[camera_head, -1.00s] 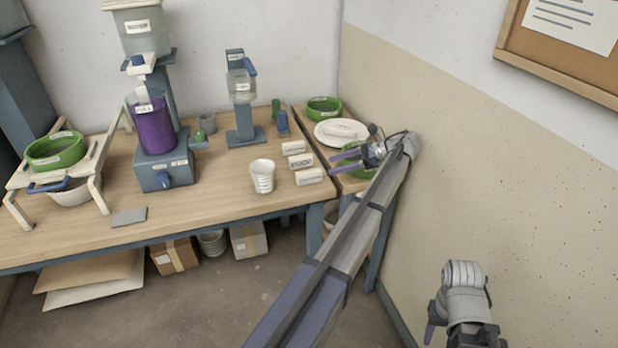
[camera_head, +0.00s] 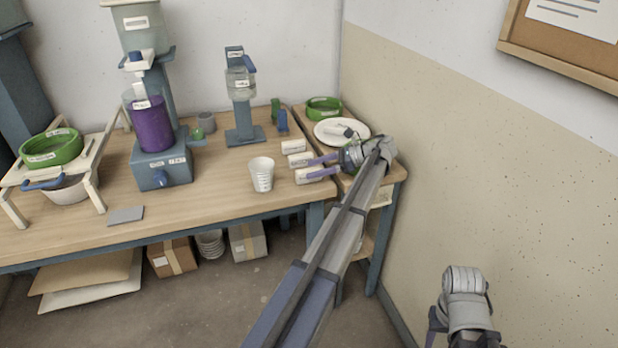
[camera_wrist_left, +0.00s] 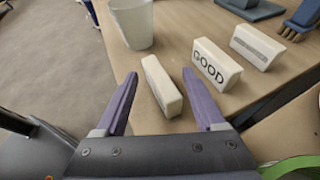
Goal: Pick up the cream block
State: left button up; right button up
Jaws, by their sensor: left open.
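Three cream blocks stand in a row at the table's right end: the nearest (camera_head: 308,175), the middle one (camera_head: 298,160) and the farthest (camera_head: 293,146). My left gripper (camera_head: 311,168) is open and empty at the nearest block. In the left wrist view the nearest block (camera_wrist_left: 162,86) stands between the purple fingers (camera_wrist_left: 160,76), with gaps on both sides. The middle block (camera_wrist_left: 216,65), marked GOOD, is just beyond the right finger; the farthest (camera_wrist_left: 257,46) is behind it. My right gripper (camera_head: 438,328) is low at the right, its fingers barely visible.
A white cup (camera_head: 262,175) stands left of the blocks; it also shows in the left wrist view (camera_wrist_left: 134,24). A white plate (camera_head: 328,138) and green bowl (camera_head: 323,108) are on the side table. A blue stand (camera_head: 242,132) is behind. The front middle tabletop is clear.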

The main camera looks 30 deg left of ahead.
pick_arm(q)
grip_shut()
dwell(0.4)
dwell(0.4)
notch_tip(320, 180, up, 10)
jog(key=p, duration=1)
